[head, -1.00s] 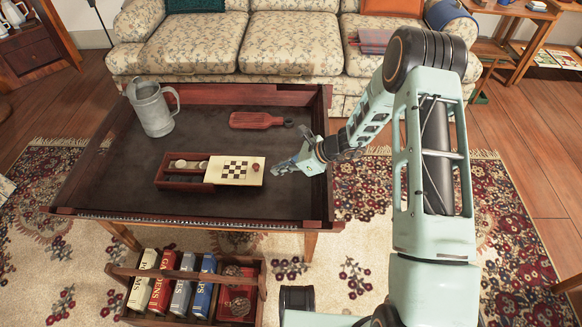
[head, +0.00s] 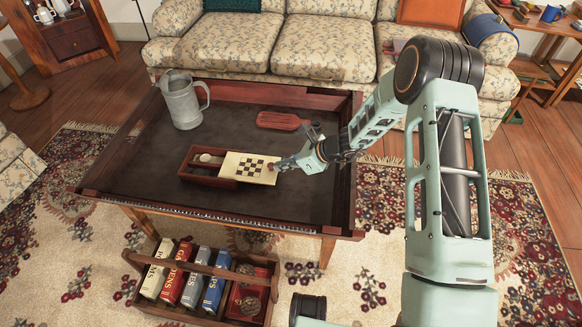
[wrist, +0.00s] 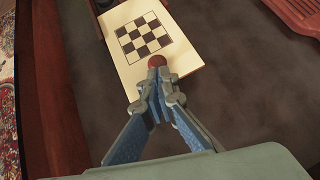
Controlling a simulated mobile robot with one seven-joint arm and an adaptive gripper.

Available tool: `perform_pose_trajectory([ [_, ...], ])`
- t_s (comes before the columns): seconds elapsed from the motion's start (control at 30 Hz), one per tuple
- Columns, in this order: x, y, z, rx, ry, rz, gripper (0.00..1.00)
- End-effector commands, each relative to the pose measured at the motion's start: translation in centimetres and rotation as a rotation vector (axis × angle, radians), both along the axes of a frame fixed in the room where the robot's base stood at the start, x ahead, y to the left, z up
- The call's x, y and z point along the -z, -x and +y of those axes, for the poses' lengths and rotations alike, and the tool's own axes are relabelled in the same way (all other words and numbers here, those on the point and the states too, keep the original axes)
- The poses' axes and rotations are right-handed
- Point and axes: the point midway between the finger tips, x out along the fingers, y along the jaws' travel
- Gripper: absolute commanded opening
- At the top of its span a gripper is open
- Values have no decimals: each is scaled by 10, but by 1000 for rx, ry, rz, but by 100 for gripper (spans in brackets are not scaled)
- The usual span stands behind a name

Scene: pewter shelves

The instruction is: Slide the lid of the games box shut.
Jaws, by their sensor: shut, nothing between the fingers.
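The games box (head: 207,181) is a dark red wooden box on the low table. Its pale lid (head: 240,162) has a checkerboard and a round red knob (wrist: 156,61) near its right end. The lid covers the right part of the box and sticks out past it to the right. The left part is open and shows a pale round piece (head: 206,158). My gripper (wrist: 154,82) is shut and empty, its fingertips right against or very near the knob's outer side, above the lid. In the head view my gripper (head: 279,166) is at the lid's right end.
A grey metal jug (head: 183,103) stands at the table's back left. A red paddle-shaped board (head: 281,121) lies behind the box. The table (head: 130,160) has raised wooden edges. A wooden carrier with books (head: 172,314) stands on the floor in front. The tabletop right of the box is clear.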

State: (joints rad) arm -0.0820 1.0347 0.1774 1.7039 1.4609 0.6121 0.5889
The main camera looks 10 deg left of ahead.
Motion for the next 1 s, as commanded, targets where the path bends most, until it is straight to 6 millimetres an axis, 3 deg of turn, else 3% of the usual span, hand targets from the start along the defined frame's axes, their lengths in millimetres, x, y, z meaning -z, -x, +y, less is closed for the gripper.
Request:
perform_pose_trajectory([
  [0.3, 1, 6, 81, -4, -2, 0, 0],
  [0.5, 1, 8, 115, -2, 0, 1, 0],
  [0.7, 1, 9, 129, -1, 1, 0, 0],
  [1.0, 1, 9, 131, -1, 1, 2, 0],
])
